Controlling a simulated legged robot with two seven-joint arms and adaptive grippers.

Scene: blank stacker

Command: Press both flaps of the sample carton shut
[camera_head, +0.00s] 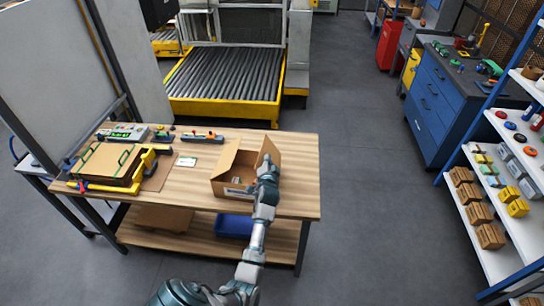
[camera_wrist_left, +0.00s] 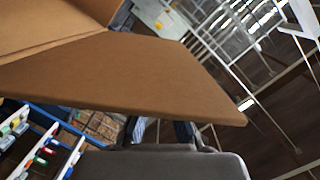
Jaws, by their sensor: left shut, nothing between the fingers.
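The sample carton (camera_head: 232,188) is an open brown box on the wooden table, in the head view. Its left flap (camera_head: 227,157) stands up, tilted outward. Its right flap (camera_head: 268,149) also stands up, partly hidden by my left gripper. My left gripper (camera_head: 268,165) is shut and empty at the carton's right side, close to the right flap. In the left wrist view, a brown flap (camera_wrist_left: 125,80) fills the upper middle, and the fingertips (camera_wrist_left: 160,130) show partly behind its lower edge. I cannot tell whether they touch it. My right gripper is not in view.
At the table's left lie a flat brown carton (camera_head: 108,162) with yellow-and-black tools, a small white card (camera_head: 187,161) and a dark tool (camera_head: 202,137). A blue bin (camera_head: 234,226) stands on the lower shelf. The table (camera_head: 300,150) is bare right of the carton.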

